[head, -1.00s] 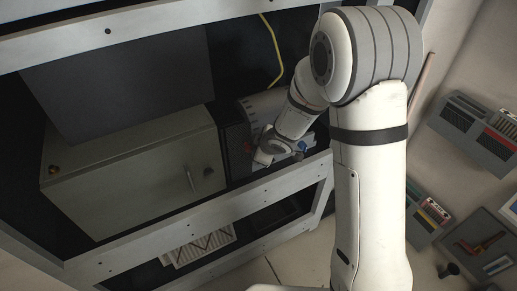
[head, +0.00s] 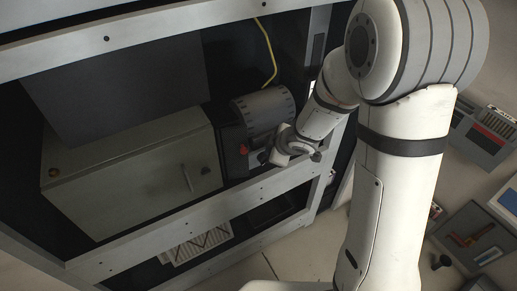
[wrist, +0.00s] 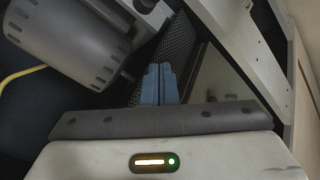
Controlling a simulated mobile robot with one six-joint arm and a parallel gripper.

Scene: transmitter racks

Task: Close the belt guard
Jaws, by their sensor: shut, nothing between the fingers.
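A dark perforated mesh panel (wrist: 181,40), probably the belt guard, lies behind my fingertips in the wrist view. I cannot tell how far open it is. A dark grey, rounded housing with slots (head: 264,107) sits on the rack shelf in the head view. The same housing (wrist: 75,42) fills the upper left of the wrist view. My gripper (wrist: 160,70) is shut and empty, its blue fingers together in front of the mesh. In the head view my gripper (head: 268,157) is just below the housing, near the front rail; its fingertips are hard to make out.
A grey-green cabinet with a handle (head: 130,175) stands left of the housing. A red knob (head: 243,149) is near my gripper. The metal front rail (head: 200,222) runs below. A yellow cable (head: 269,50) hangs behind. Trays (head: 480,238) lie on the floor at right.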

